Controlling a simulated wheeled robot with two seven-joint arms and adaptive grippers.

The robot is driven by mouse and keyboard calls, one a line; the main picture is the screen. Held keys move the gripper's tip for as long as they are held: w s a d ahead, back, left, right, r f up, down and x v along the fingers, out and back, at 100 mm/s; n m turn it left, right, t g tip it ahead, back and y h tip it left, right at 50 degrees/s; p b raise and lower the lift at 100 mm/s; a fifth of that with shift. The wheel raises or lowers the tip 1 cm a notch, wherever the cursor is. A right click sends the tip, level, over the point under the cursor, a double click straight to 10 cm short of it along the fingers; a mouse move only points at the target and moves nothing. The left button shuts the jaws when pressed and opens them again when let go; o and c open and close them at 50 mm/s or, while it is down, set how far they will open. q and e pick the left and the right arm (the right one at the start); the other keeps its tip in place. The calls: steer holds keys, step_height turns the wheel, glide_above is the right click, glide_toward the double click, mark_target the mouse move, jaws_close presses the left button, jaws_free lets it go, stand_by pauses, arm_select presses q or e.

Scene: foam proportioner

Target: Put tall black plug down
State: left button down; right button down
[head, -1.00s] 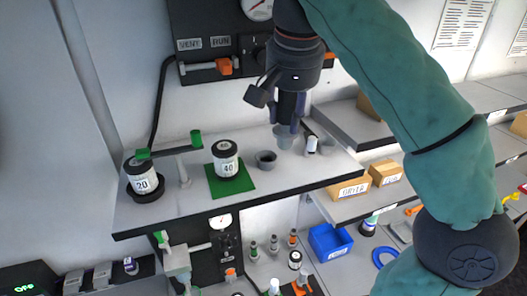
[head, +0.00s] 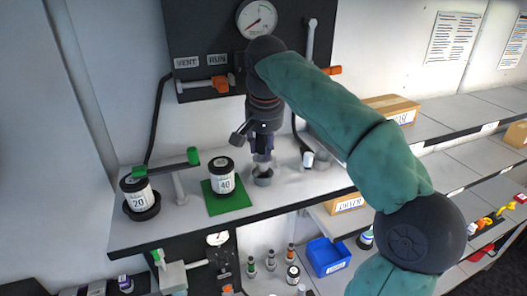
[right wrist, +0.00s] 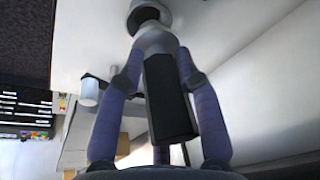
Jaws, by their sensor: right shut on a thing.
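My right gripper (head: 262,146) points down over the shelf and is shut on the tall black plug. The plug's black body (right wrist: 170,98) shows between the fingers in the right wrist view. A paler grey lower part (head: 262,158) sticks out below the fingertips. The plug is about upright, right over a small round grey cup (head: 263,178) on the shelf. Its lower end is at or just above the cup's opening; I cannot tell whether it has entered. In the right wrist view the cup's dark opening (right wrist: 145,15) is at the top. My left gripper is not in view.
A "40" canister (head: 222,177) stands on a green mat (head: 231,204) left of the cup. A "20" canister (head: 138,193) is further left, beside a green-ended lever (head: 193,157). A small white-and-black cylinder (head: 308,160) stands to the right. A panel with a gauge (head: 257,19) is behind.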

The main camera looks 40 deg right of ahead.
mark_target(264, 153)
steer(key=shift+f, duration=0.9)
steer(key=shift+f+b, duration=0.35)
steer(key=shift+f, duration=0.25)
steer(key=c, duration=0.9)
jaws_free()
steer(key=shift+o, duration=0.2)
steer(key=shift+r, duration=0.1)
steer(key=shift+r, duration=0.25)
steer(key=p+v, duration=0.2)
steer(key=v, duration=1)
steer(key=shift+r, duration=0.25)
steer(key=shift+f, duration=0.1)
